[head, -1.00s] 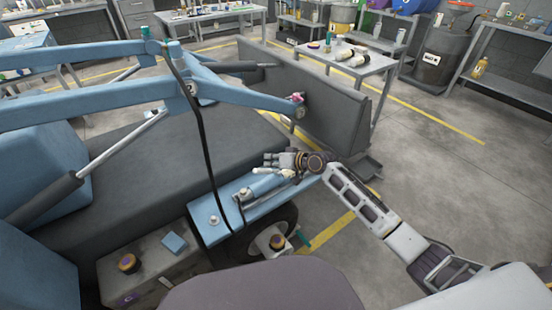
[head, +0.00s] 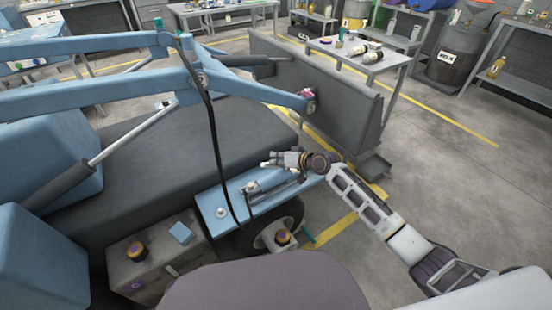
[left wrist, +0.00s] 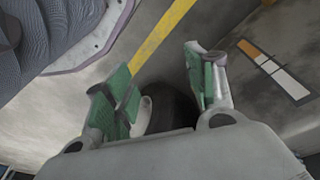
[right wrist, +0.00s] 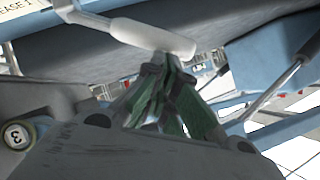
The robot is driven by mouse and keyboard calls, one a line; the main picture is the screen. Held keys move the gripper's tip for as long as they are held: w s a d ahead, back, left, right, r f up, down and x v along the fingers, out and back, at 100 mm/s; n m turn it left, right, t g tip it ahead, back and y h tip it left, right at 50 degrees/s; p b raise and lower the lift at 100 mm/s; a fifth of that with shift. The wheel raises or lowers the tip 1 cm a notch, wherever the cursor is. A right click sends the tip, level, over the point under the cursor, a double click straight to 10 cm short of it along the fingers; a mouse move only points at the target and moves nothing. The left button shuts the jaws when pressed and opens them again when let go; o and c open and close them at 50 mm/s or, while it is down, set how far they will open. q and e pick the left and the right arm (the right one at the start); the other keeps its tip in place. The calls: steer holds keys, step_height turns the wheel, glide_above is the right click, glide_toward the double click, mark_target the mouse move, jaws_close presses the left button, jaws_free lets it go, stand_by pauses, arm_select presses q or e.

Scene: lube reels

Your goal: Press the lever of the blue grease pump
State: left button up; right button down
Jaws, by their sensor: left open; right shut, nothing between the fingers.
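The blue grease pump (head: 268,181) lies on the blue fender plate (head: 215,208) above the wheel. Its lever ends in a light grey cylindrical handle (right wrist: 155,38), seen in the right wrist view. My right gripper (head: 274,162) is over the pump in the head view. In the right wrist view its green-padded fingers (right wrist: 166,72) are together and empty, with their tips right at the handle; I cannot tell if they touch it. My left gripper (left wrist: 160,88) is open and empty above the floor in the left wrist view. I cannot make it out surely in the head view.
Blue lift arms (head: 90,92) and a hanging black hose (head: 213,135) are left of the pump. A grey upright panel (head: 325,95) stands behind it. A grey box with a dark knob (head: 137,250) is at front left. Open floor (head: 440,190) lies to the right.

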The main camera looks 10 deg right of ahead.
arm_select(q)
steer(key=shift+w+a+f+p, duration=0.1)
steer(key=shift+a+f+p, duration=0.05)
steer(key=shift+f, duration=0.4)
steer(key=shift+a+f+p, duration=0.15)
steer(key=shift+f, duration=0.4)
arm_select(e)
steer(key=shift+a+f, duration=0.1)
steer(key=shift+a, duration=0.05)
arm_select(q)
steer(key=shift+f, duration=0.1)
